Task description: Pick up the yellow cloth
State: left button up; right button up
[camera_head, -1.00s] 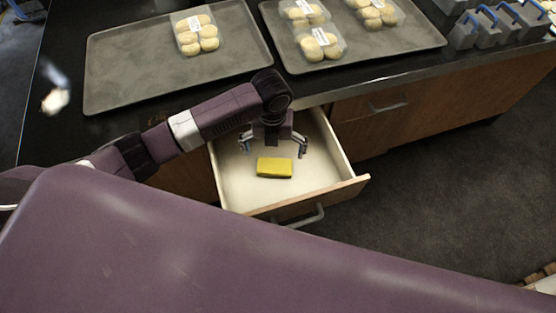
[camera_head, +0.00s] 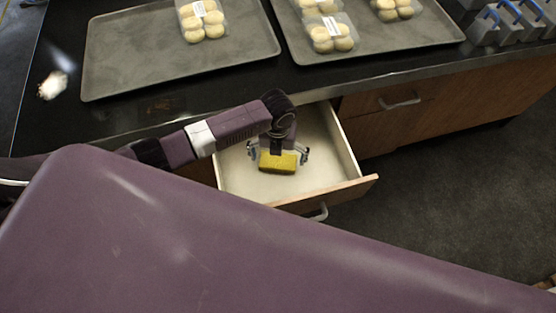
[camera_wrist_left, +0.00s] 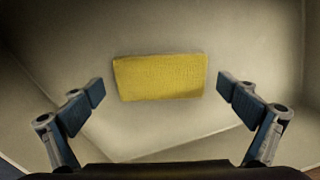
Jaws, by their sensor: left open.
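The yellow cloth (camera_head: 278,163) is a small folded block lying in the open drawer (camera_head: 325,178). My left gripper (camera_head: 279,155) is inside the drawer, right over the cloth, with one finger on each side of it. In the left wrist view the cloth (camera_wrist_left: 160,77) lies between and slightly beyond the two blue fingertips (camera_wrist_left: 161,88), with a gap on both sides. The left gripper is open and holds nothing. My right gripper is not in view.
The drawer's side walls and front panel (camera_head: 340,193) stand around the gripper. The dark counter above holds grey trays (camera_head: 180,60) with packs of buns (camera_head: 202,22). A closed drawer (camera_head: 400,103) is to the right.

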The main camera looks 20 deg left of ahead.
pick_arm(q)
jog(key=shift+f, duration=0.15)
jog(key=c, duration=1)
jog(key=shift+c, duration=0.2)
notch_tip(320, 180, up, 20)
notch_tip(320, 180, up, 9)
jog(key=n, duration=2.1)
send_over(278, 160)
jog(key=s+a, duration=0.3)
jog(key=s+a+r+n, duration=0.2)
jog(key=s+n, duration=0.3)
jog(key=n, duration=0.7)
jog(key=shift+s+r+n, duration=0.25)
jog(key=shift+r+n, duration=0.05)
jog(key=shift+r, duration=0.5)
